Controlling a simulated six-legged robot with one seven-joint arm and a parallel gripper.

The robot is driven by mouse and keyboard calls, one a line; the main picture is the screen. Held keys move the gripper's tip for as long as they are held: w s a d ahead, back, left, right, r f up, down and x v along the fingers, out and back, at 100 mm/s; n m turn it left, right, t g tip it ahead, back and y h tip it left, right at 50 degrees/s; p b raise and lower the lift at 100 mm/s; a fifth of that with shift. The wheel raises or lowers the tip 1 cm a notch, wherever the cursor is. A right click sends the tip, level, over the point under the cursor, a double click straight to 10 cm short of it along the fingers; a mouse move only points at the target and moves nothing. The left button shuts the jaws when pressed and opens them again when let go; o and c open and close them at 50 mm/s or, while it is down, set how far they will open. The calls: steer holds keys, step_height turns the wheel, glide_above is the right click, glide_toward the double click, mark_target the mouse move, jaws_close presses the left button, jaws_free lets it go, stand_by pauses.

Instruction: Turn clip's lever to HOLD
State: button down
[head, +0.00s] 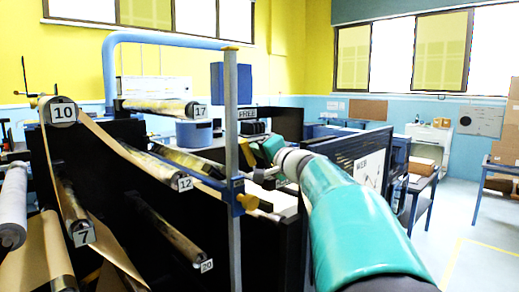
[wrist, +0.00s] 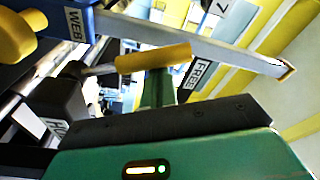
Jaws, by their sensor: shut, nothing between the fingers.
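The clip's lever has a yellow grip (wrist: 153,57) on a short metal rod in the wrist view. The rod runs left to a dark block (wrist: 60,105). The grip's far end points toward the FREE plate (wrist: 200,72). A plate reading "HO", its rest hidden, is at the lower left (wrist: 58,132). My gripper (wrist: 158,85) is shut and empty; its green fingers are just below the grip in the picture, and I cannot tell whether they touch it. In the head view my gripper (head: 268,150) is beside the blue post, near the FREE plate (head: 247,113).
Numbered rollers and brown paper web (head: 130,155) fill the left. A blue part labelled WEB (wrist: 75,20) and a pale bar (wrist: 200,38) are close above the lever. Open floor (head: 480,255) lies right.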

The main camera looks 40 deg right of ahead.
steer(key=a+n, duration=0.1)
steer(key=a+f+n, duration=0.1)
steer(key=n, duration=0.1)
steer(key=shift+s+a+f, duration=0.1)
steer(key=shift+s+a, duration=0.05)
steer(key=shift+a, duration=0.05)
steer(key=a+f+n, duration=0.3)
steer(key=shift+s+a+f+t+y, duration=0.2)
steer(key=shift+s+f+t+y, duration=0.05)
steer(key=shift+t+y, duration=0.05)
stand_by(0.4)
steer(key=shift+s+f, duration=0.1)
